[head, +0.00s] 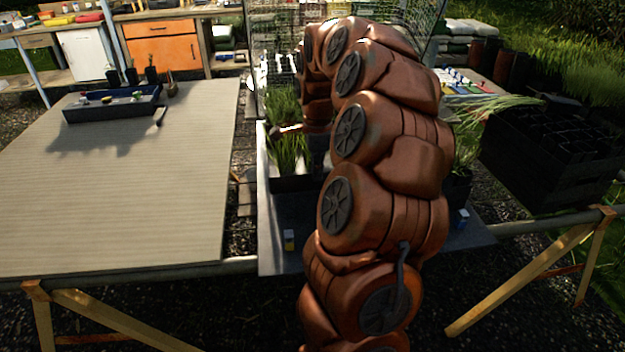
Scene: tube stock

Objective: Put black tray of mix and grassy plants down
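Grassy green plants (288,150) stand in a black tray (292,184) behind my arm, at the middle of the head view. More grassy leaves and a dark container edge (458,187) show right of my arm; I cannot tell whether they belong to the same tray. My arm arches up and over and comes down among the plants. A dark part at its end, which seems to be my gripper (319,150), is mostly hidden behind my arm. Its fingers cannot be made out. I cannot tell whether the tray rests on the grey surface (272,235) or is held above it.
A beige ribbed tabletop (130,190) at the left is mostly bare. A dark tray (112,106) with small items stands at its far end. Black crates (550,155) stand at the right. A wire cage (275,45) and a bench with an orange cabinet (163,50) stand behind.

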